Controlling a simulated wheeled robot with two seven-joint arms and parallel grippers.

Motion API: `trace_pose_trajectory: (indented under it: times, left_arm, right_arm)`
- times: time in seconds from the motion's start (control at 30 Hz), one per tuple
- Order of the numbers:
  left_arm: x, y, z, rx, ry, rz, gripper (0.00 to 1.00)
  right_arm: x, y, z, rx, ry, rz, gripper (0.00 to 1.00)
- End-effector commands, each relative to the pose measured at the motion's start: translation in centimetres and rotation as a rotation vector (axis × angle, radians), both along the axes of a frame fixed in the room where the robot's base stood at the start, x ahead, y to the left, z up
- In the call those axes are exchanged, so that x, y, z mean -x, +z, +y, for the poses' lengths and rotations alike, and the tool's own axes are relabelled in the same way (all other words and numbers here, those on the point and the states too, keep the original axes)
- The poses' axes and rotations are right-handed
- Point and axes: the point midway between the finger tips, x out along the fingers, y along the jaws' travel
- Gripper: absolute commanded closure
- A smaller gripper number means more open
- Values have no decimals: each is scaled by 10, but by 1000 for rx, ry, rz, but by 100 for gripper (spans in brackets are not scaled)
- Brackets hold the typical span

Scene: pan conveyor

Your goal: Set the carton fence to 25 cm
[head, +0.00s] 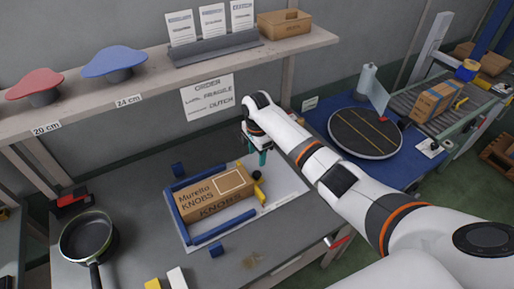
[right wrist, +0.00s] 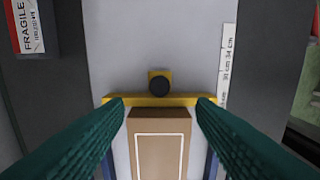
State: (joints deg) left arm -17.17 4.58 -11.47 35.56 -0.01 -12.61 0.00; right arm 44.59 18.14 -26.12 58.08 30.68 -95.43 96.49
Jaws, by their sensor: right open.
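The carton (head: 212,196), marked Muretto KNOBS, lies between blue rails (head: 218,233) on a pale board. The yellow carton fence (head: 257,188) stands at its right end; it shows in the right wrist view as a yellow bar (right wrist: 135,100) across the carton's end (right wrist: 160,122), with a black knob (right wrist: 159,86). I cannot tell whether bar and carton touch. A white scale (right wrist: 227,62) reads 30 cm and 34 cm beyond the bar; figures nearer it are unclear. My right gripper (head: 258,158) is open and empty above the fence, its green fingers (right wrist: 160,103) apart. My left gripper is out of view.
A pan (head: 87,236) stands on the bench at left. A round turntable (head: 365,133) and a conveyor with a parcel (head: 436,101) are at right.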

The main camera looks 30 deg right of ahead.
Motion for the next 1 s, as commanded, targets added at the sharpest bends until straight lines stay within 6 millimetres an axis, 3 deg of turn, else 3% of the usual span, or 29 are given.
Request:
trace_pose_trajectory:
  times: [0.23, 0.73, 0.87, 1.0]
  left_arm:
    - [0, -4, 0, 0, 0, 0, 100]
    - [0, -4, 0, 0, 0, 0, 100]
    - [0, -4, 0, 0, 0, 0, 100]
    - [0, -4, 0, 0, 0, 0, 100]
  right_arm:
    - [0, 26, 0, -1, -1, -1, 49]
    - [0, 28, 0, -1, 0, 0, 49]
    - [9, 16, 8, -3, 59, -1, 49]
    - [45, -18, 33, -9, 295, -24, 49]
